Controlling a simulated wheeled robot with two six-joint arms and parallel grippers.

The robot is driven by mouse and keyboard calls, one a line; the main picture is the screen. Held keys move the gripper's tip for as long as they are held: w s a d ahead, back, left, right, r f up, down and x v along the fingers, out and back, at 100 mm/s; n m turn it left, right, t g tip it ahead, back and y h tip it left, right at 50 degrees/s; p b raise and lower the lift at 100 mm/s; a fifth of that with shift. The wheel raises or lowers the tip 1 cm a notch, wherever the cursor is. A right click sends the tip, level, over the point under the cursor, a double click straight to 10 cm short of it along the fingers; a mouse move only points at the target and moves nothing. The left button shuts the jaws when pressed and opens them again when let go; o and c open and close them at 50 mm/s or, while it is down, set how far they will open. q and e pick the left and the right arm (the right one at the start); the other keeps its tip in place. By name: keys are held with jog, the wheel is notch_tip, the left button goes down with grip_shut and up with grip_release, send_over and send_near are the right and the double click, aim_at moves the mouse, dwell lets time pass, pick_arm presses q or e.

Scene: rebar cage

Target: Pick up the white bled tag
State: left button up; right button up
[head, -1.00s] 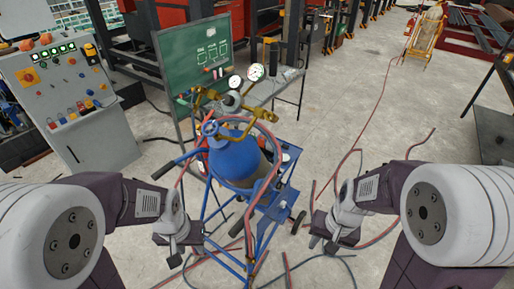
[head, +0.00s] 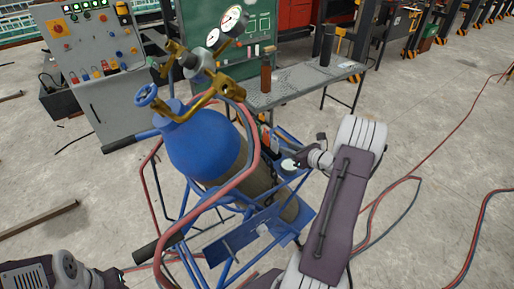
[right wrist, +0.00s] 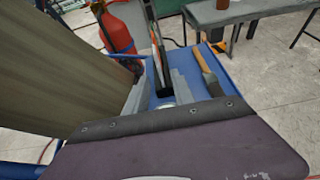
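A small white round thing (head: 289,165) sits on the blue tray of the gas-bottle cart, beside the blue cylinder (head: 205,143). It may be the white bled tag, but no lettering is readable. In the right wrist view a pale round patch (right wrist: 165,104) shows just past my purple wrist housing, mostly hidden by it. My right gripper (head: 301,162) is over the tray, close to the white thing; its fingers are too small and covered to read. My left gripper (head: 108,277) is low at the left edge, near the cart's handle, its fingers unclear.
The blue cart tray (right wrist: 228,75) also holds a wooden-handled tool (right wrist: 207,72). A red extinguisher (right wrist: 118,30) stands behind. Red hoses (head: 246,165) loop around the cylinder under brass fittings and gauges. A grey table (head: 292,84) is behind; open floor lies right.

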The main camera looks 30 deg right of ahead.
aim_at(275, 144)
jog(key=shift+w+a, duration=0.15)
jog(key=x, duration=0.8)
jog(key=shift+w+f+b, duration=0.25)
jog(key=shift+w+b, duration=0.05)
jog(key=shift+r, duration=0.1)
grip_shut()
